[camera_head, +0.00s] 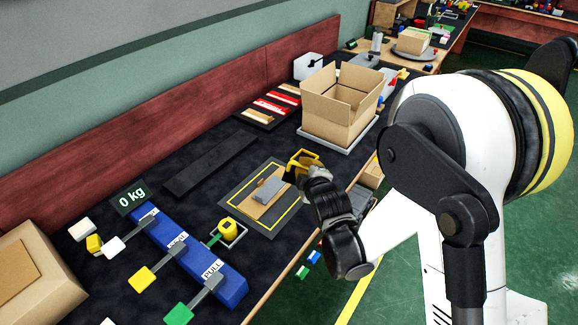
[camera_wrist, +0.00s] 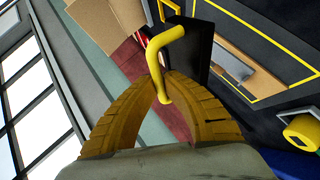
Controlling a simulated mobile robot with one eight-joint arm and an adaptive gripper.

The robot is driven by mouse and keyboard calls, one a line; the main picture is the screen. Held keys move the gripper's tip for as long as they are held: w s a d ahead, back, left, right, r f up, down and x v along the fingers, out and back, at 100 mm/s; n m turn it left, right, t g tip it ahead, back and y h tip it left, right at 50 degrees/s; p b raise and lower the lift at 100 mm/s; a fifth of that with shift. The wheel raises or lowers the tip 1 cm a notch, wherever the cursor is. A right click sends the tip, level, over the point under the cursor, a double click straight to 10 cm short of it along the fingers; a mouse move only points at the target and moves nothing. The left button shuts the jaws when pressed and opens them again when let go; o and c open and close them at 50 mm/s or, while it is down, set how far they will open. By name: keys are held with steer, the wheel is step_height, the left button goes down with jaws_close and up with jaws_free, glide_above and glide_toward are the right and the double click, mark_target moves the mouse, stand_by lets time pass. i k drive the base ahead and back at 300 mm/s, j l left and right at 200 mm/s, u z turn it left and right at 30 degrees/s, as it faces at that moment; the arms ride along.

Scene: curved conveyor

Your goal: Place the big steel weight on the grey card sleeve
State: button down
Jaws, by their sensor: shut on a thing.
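My gripper (camera_head: 302,168) is raised beside the near right edge of the yellow-outlined mat. In the wrist view its brown-yellow fingers (camera_wrist: 165,98) are closed on a bent yellow handle (camera_wrist: 166,42). A dark block (camera_wrist: 192,45) shows behind the handle and seems joined to it; I cannot tell for sure that this is the big steel weight. A flat grey piece (camera_head: 270,189), likely the grey card sleeve, lies on brown card inside the yellow outline. It is to the left of my gripper and apart from it.
An open cardboard box (camera_head: 340,118) stands behind my gripper. A blue base (camera_head: 190,255) with several levers and a yellow cylinder (camera_head: 228,229) in a small tray lie at front left. A black slab (camera_head: 210,163) lies left of the mat. The table's front edge is close to my arm.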

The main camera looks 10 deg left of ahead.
mark_target(269, 189)
steer(key=i+l+u, duration=0.65)
steer(key=l, duration=0.2)
steer(key=i+l+u, duration=0.25)
steer(key=l+u, duration=0.2)
steer(key=l, duration=0.25)
steer(key=i+l+u, duration=0.25)
steer(key=l, duration=0.2)
steer(key=l+u, duration=0.2)
steer(key=l, duration=0.2)
steer(key=l+u, duration=0.25)
steer(key=l, duration=0.15)
